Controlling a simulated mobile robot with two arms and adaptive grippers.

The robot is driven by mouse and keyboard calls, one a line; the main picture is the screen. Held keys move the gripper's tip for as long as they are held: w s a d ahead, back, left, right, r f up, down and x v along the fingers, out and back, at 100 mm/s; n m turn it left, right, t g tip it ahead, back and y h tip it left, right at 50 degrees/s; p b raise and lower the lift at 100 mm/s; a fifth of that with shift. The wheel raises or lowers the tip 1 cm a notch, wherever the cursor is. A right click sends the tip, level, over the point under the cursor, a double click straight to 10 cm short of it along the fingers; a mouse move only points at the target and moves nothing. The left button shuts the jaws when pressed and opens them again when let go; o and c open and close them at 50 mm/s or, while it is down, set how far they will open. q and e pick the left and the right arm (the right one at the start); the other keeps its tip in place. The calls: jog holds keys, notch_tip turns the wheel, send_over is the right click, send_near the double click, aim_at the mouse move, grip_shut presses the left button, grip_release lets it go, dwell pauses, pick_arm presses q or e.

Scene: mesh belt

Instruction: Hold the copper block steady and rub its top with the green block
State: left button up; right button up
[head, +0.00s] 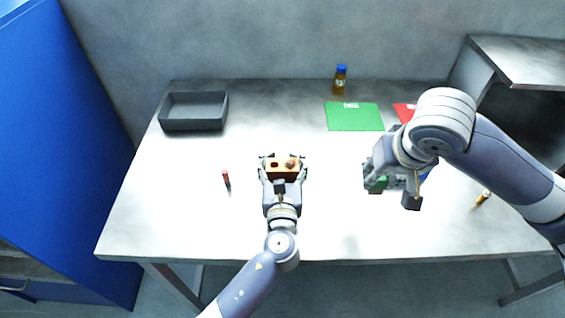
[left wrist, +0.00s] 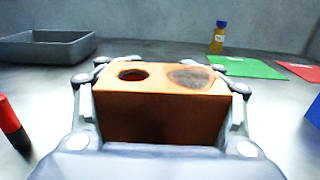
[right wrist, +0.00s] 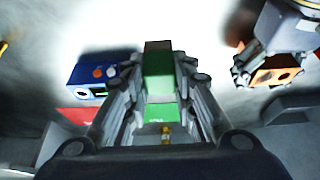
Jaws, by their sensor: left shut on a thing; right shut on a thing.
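The copper block (head: 282,174) sits on the table near its middle, and my left gripper (head: 283,172) is shut around its two sides. In the left wrist view the copper block (left wrist: 160,106) has a dark round hole at left and a brown stain at right on its top. My right gripper (head: 376,180) is shut on the green block (head: 377,185), to the right of the copper block and apart from it. In the right wrist view the green block (right wrist: 158,82) is between the fingers, with a brownish end. The copper block (right wrist: 262,76) shows at right there.
A grey tray (head: 193,125) stands at back left. A red marker (head: 226,179) lies left of the copper block. A bottle (head: 340,80), green sheet (head: 354,117) and red sheet (head: 404,111) are at the back. A blue device (right wrist: 98,74) lies near my right gripper.

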pick_arm(q)
jog(key=shift+f+b, duration=0.35)
jog(key=shift+f, duration=0.2)
dwell(0.7)
dwell(0.3)
jog(key=o, duration=1.5)
jog(key=shift+s, duration=0.1)
jog(key=c, duration=1.3)
